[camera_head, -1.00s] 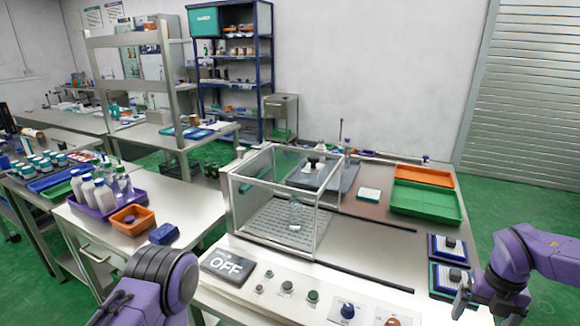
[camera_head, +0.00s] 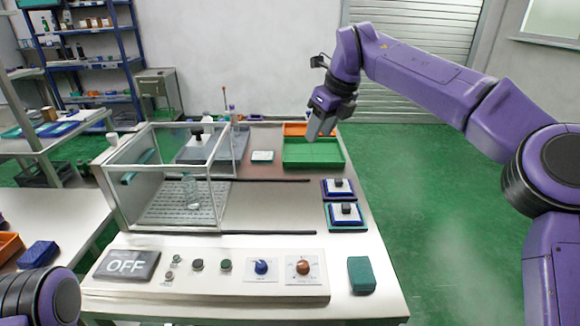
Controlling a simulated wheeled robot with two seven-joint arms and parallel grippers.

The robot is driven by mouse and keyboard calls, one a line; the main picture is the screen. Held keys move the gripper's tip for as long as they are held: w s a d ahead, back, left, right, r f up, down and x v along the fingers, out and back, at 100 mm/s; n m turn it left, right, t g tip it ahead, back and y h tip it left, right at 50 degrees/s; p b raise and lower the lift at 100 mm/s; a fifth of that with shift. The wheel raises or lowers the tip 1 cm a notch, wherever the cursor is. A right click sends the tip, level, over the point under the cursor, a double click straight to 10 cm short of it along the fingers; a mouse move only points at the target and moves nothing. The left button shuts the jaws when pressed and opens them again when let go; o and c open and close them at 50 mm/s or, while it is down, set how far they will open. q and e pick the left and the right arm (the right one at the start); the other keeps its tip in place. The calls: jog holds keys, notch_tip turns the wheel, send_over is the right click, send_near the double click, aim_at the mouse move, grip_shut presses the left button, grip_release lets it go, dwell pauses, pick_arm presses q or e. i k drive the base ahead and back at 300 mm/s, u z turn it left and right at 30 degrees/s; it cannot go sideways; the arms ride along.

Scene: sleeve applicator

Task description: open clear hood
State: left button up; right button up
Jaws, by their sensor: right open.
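The clear hood (camera_head: 175,165) is a see-through box with a pale metal frame at the left of the machine's worktop. It stands down over a perforated plate (camera_head: 150,217), with a small clear bottle (camera_head: 191,192) inside. My right gripper (camera_head: 317,131) is open and empty.
A control panel (camera_head: 212,283) with an OFF display (camera_head: 127,264) and knobs runs along the front. A green tray (camera_head: 313,152) and an orange tray (camera_head: 296,128) lie at the back right. Two black-handled blocks (camera_head: 345,214) sit at the right. The worktop's middle is clear.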

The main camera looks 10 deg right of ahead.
aim_at(198, 140)
jog(key=k, duration=0.55)
jog(key=u, duration=1.2)
jog(key=i, duration=1.3)
jog(key=z, duration=0.7)
jog(key=i, duration=0.4)
jog(key=z, duration=0.4)
